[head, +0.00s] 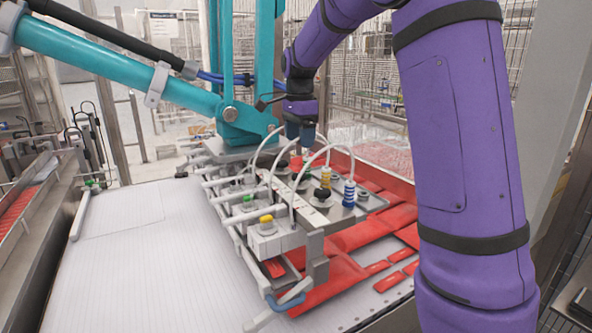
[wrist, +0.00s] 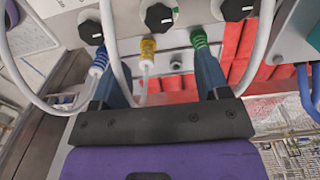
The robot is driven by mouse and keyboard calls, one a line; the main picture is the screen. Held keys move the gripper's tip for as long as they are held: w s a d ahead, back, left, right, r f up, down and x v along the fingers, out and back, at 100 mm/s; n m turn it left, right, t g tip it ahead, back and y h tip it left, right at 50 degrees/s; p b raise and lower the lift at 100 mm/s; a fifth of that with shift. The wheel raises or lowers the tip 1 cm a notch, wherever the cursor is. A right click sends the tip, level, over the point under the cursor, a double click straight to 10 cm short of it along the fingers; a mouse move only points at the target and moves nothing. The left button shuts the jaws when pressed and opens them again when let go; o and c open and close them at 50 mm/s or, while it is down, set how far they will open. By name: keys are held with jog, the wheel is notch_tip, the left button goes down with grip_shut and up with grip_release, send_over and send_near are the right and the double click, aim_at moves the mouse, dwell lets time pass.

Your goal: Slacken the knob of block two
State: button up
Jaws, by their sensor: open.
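The vacuum picker head (head: 285,235) hangs over the conveyor with several blocks, black knobs and colored hose fittings. In the wrist view three black knobs show along the top: a left knob (wrist: 89,28), a middle knob (wrist: 159,17) and a right knob (wrist: 235,8). Near them are a blue fitting (wrist: 98,62), a yellow fitting (wrist: 148,50) and a green fitting (wrist: 200,40). No readable label tells which block is two. My gripper (wrist: 160,62) is open, its fingers spread either side of the yellow fitting; in the head view my gripper (head: 300,138) is above the picker's far part. Nothing is held.
White hoses (wrist: 118,50) loop up close to the fingers. A teal picker arm (head: 130,75) stands at the left and back. Red packets (head: 345,240) lie under the picker and to its right. The white conveyor (head: 110,260) is clear at the left.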

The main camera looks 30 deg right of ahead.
aim_at(299, 174)
notch_tip(299, 174, down, 10)
jog(key=shift+r, duration=0.1)
dwell(0.4)
jog(key=c, duration=0.9)
